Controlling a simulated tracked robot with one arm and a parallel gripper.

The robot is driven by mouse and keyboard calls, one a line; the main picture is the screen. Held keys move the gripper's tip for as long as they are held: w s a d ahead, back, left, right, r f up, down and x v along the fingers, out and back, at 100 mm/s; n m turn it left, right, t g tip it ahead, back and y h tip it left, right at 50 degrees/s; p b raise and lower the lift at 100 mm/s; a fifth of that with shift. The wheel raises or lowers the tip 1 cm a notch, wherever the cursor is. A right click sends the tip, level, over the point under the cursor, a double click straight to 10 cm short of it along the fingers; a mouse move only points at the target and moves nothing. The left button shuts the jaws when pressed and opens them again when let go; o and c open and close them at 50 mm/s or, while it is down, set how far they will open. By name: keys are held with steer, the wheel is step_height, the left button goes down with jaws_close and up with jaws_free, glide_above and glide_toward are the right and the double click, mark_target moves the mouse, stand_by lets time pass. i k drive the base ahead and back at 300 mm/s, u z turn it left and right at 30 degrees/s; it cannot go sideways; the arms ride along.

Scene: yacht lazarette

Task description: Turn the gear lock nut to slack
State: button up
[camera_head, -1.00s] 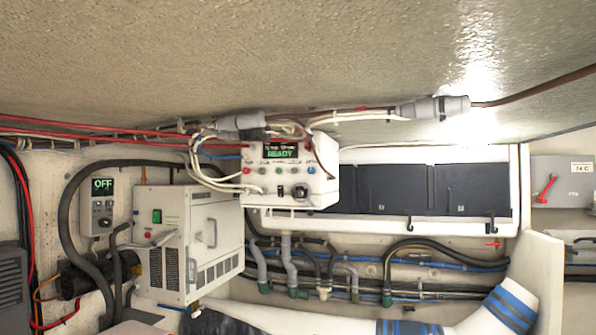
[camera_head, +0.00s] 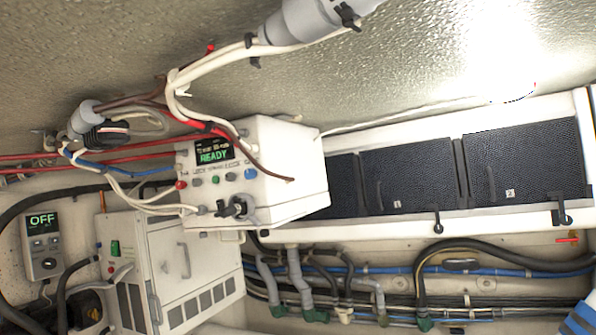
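I see no part that I can make out as the gear lock nut in this view. My gripper is not in view either. A white control box (camera_head: 278,170) hangs under the ceiling near the middle. Its display (camera_head: 213,152) reads READY. Below the display are several coloured buttons and a dark knob (camera_head: 232,208).
A white cabinet unit (camera_head: 160,265) with a green switch stands at lower left, beside a small panel (camera_head: 43,245) showing OFF. Dark numbered locker doors (camera_head: 420,180) run to the right. Hoses and pipes (camera_head: 380,285) cross below them. A grey cable connector (camera_head: 310,20) hangs from the ceiling.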

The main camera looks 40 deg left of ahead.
mark_target(230, 177)
steer(key=u, duration=0.25)
steer(key=i, duration=1.25)
steer(key=u, duration=0.7)
